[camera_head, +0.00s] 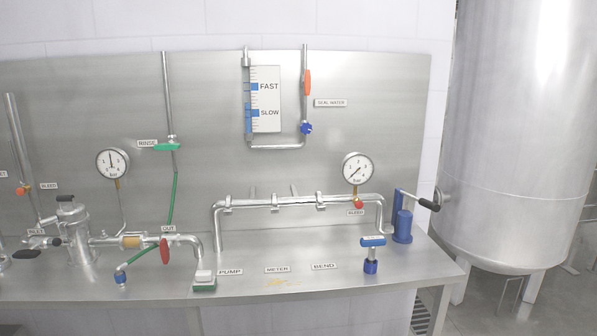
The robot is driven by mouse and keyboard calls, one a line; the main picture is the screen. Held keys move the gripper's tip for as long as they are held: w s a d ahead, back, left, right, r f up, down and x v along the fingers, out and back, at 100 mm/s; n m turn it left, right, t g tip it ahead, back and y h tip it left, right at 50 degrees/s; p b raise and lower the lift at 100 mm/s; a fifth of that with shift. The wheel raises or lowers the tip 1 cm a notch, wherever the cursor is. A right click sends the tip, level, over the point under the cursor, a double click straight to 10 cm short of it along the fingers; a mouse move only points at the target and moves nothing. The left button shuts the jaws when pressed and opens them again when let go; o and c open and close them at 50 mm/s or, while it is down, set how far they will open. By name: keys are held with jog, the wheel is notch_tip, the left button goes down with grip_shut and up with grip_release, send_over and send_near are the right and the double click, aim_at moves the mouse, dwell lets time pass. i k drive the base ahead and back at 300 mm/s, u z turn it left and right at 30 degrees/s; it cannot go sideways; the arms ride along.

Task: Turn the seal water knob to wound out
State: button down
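The seal water knob, a small blue knob (306,128), sits on a thin vertical metal pipe against the steel back panel. An orange-red lever (307,82) is above it on the same pipe, standing upright along it. The SEAL WATER label (331,103) is to the right of the pipe. A flow gauge (266,98) marked FAST and SLOW, with blue marks on its left side, stands to the left and joins the pipe at the bottom. I cannot tell how far the knob is wound. My gripper is not in view.
A pipe run with a pressure gauge (358,168) and red bleed knob (358,204) lies below, above the steel bench (330,284). A blue hand pump (403,222) and a blue T-handled tool (372,252) stand at right. A large tank (525,130) is beyond. The panel around the knob is clear.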

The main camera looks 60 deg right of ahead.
aim_at(305, 128)
jog(key=z, duration=4.9)
jog(key=i, duration=0.15)
jog(key=u, duration=2.8)
jog(key=k, duration=0.5)
jog(key=i, duration=0.5)
jog(key=z, duration=0.15)
